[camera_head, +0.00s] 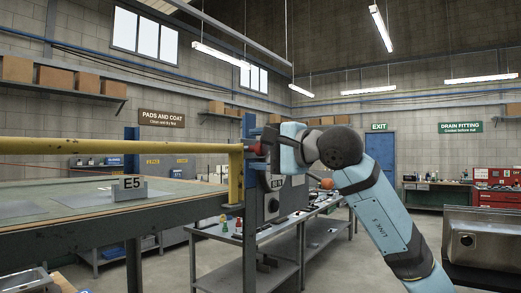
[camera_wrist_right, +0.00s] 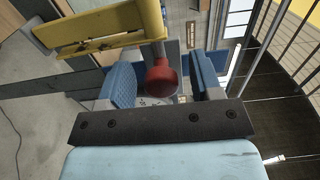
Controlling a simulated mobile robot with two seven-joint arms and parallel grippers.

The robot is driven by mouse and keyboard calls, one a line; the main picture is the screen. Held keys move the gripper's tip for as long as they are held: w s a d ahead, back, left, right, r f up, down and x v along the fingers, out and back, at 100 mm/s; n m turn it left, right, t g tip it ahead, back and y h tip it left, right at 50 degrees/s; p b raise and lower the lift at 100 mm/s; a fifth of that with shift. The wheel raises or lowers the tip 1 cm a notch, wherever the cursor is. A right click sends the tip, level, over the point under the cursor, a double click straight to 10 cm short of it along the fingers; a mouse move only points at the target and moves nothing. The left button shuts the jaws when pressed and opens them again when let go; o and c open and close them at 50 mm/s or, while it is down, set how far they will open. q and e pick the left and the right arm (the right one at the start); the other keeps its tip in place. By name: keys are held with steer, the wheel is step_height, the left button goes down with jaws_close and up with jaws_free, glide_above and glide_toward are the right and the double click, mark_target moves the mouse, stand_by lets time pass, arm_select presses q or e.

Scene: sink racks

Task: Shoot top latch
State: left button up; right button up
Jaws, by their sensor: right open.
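The red knob (camera_head: 253,147) sits at the side of a dark blue-grey upright post, near the end of a yellow rail (camera_head: 120,147). I take it as the handle of the top latch. In the right wrist view the red knob (camera_wrist_right: 162,80) is on a short grey rod, beside a yellow plate (camera_wrist_right: 115,33). My right gripper (camera_head: 268,146) is at the knob from the right. In the wrist view its blue-padded fingers (camera_wrist_right: 164,85) are open, with the knob showing in the gap between them. I cannot tell whether either pad touches it. My left gripper is out of view.
A dark box with a round dial (camera_head: 274,183) is on the post below the knob. Grey racks with small coloured items (camera_head: 230,226) stand below. A steel sink (camera_head: 483,240) is at right.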

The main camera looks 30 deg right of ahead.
arm_select(q)
steer(key=b, duration=0.1)
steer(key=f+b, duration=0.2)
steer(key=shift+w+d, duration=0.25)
arm_select(e)
steer(key=v, duration=1.3)
steer(key=shift+s, duration=0.4)
